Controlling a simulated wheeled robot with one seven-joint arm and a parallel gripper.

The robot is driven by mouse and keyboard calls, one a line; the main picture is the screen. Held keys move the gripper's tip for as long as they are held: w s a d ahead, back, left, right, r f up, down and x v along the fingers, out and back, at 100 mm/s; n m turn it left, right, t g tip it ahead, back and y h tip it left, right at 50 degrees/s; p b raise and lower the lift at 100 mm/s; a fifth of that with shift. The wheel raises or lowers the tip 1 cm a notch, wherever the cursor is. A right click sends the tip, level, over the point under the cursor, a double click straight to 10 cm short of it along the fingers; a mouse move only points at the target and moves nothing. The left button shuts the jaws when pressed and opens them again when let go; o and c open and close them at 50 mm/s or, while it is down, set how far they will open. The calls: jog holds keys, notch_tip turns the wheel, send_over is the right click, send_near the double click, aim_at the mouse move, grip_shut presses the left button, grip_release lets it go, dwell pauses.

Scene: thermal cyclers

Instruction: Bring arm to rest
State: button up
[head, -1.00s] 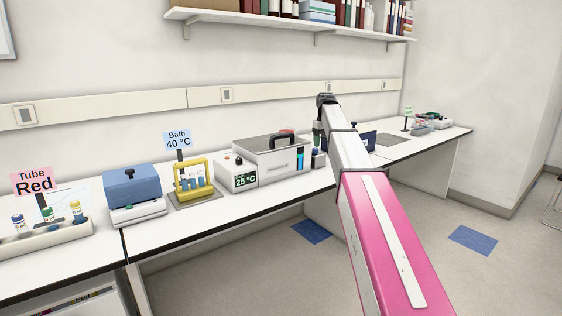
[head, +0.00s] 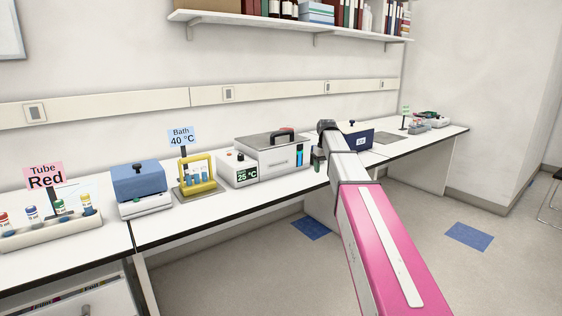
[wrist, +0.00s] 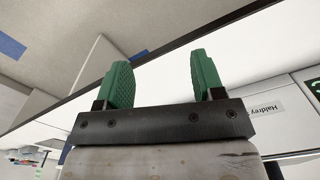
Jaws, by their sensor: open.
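My gripper (wrist: 163,80) shows in the wrist view with its two green fingers apart and nothing between them. The bench's dark front edge and the floor lie beyond the fingers in that view. In the head view my pink and white arm reaches forward over the right part of the bench (head: 225,205). My gripper (head: 318,160) is only partly seen there, at the far end of the arm, and its fingers are small and mostly hidden.
On the bench stand a tube rack (head: 50,231), a blue-lidded device (head: 139,184), a yellow rack (head: 198,178), a water bath (head: 272,157) reading 25 °C and a dark blue device (head: 357,138). A shelf (head: 290,28) hangs above.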

jog(key=s+f+m, duration=0.3)
jog(key=s+f, duration=2.7)
jog(key=s, duration=0.2)
jog(key=shift+s, duration=0.25)
